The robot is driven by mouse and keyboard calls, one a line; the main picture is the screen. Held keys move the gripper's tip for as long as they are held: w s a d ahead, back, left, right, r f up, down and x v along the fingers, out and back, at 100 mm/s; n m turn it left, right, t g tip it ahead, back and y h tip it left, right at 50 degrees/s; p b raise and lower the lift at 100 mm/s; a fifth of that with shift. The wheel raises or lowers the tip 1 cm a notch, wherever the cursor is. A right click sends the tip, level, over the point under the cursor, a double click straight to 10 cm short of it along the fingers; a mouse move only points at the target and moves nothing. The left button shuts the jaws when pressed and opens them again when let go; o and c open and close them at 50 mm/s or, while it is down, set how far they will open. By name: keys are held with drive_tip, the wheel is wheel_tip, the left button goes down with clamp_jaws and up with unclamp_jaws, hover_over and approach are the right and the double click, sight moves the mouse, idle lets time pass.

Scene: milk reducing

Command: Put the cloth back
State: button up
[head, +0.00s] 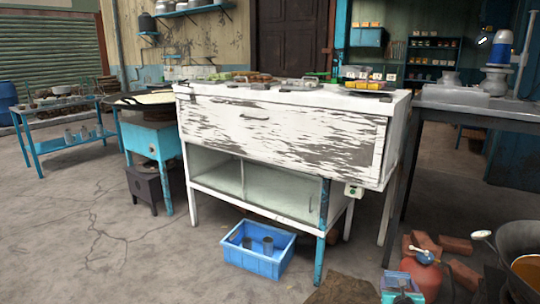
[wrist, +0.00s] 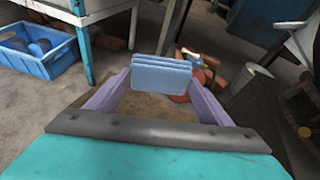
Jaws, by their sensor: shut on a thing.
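The cloth (wrist: 160,76) is a light blue folded stack. It sits between the two purple fingers of my gripper (wrist: 159,82) in the wrist view. My gripper is shut on it and holds it by its two sides, above the floor. In the head view the cloth (head: 397,281) shows small near the bottom edge, in front of the red gas cylinder (head: 426,278). The inner faces of the fingertips are partly hidden by the cloth.
A worn white cabinet (head: 285,128) with pans and food on top stands in the middle. A blue crate (head: 258,262) with cups lies under it. Loose bricks (head: 457,244) and a large pan (head: 515,240) are at right. Floor at left front is clear.

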drive_tip(key=s+a+r+n+g+y+p, duration=0.2)
drive_tip(key=a+r+n+y+p, duration=0.5)
drive_tip(key=a+r, duration=0.8)
drive_tip(key=s+a+r+n+g+y+p, duration=0.3)
drive_tip(key=a+r+n+y+p, duration=0.5)
drive_tip(key=r, duration=1.1)
drive_tip(key=s+a+y+p, duration=0.1)
drive_tip(key=a+p, duration=0.3)
drive_tip(key=a, duration=0.2)
drive_tip(key=shift+s+a+r, duration=0.15)
drive_tip(key=shift+s+a, duration=0.2)
drive_tip(key=shift+s, duration=0.05)
drive_tip(key=shift+s+f, duration=0.2)
drive_tip(key=shift+f, duration=0.65)
drive_tip(key=shift+s+f, duration=0.2)
drive_tip(key=shift+f, duration=0.7)
drive_tip(key=shift+s+f, duration=0.2)
drive_tip(key=shift+f, duration=0.65)
